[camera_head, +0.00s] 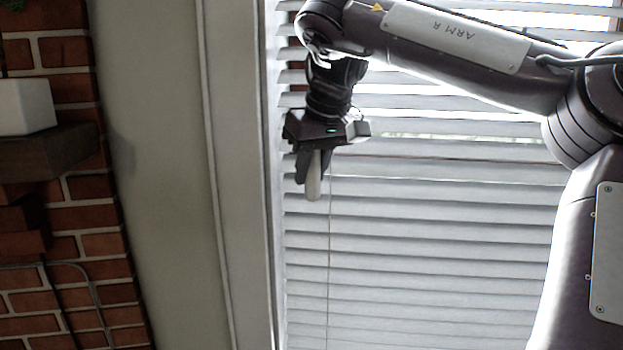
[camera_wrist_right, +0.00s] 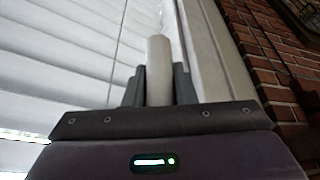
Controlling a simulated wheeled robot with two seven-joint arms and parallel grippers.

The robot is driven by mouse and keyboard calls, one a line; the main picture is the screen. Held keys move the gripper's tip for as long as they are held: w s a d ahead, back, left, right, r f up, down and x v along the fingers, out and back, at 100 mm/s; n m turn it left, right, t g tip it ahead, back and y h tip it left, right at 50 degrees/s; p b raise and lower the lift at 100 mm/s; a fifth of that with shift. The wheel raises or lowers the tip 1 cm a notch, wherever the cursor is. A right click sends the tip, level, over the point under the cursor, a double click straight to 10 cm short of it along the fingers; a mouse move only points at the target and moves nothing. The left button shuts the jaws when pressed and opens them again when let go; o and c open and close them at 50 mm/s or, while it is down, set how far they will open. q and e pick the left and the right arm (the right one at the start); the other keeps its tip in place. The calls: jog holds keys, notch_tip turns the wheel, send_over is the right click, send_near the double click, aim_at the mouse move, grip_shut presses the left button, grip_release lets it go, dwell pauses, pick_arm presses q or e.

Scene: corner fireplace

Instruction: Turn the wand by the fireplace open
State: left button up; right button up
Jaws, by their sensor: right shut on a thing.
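The wand (camera_head: 313,183) is a short pale rod hanging in front of the window blinds, near the left side of the window frame. My right gripper (camera_head: 313,170) comes down from above and is shut on the wand, whose lower end sticks out below the fingers. In the right wrist view the wand (camera_wrist_right: 158,65) stands between the two dark fingers of the gripper (camera_wrist_right: 159,85). The upper part of the wand is hidden by the gripper. The white blinds (camera_head: 420,215) have slats with bright light in the gaps, mostly higher up. My left gripper is not in view.
The brick fireplace (camera_head: 102,245) with a dark mantel (camera_head: 48,152) and a white block (camera_head: 27,106) is at the left. A pale wall and the window frame (camera_head: 238,190) lie between it and the blinds. A thin cord (camera_head: 329,260) hangs close to the gripper.

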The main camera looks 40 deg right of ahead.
jog(key=shift+m+h, duration=0.4)
jog(key=shift+m, duration=0.5)
jog(key=shift+m+g, duration=0.3)
jog(key=shift+m, duration=0.2)
jog(key=m+h+p, duration=0.1)
jog(key=m+p, duration=0.1)
jog(key=shift+r+m+g, duration=0.15)
jog(key=shift+m+g, duration=0.15)
jog(key=shift+d+m+h+p, duration=0.1)
jog(key=shift+m+h+p, duration=0.2)
jog(key=shift+m+p, duration=0.4)
jog(key=o, duration=1)
jog(key=shift+d+f, duration=0.1)
jog(key=shift+f, duration=0.1)
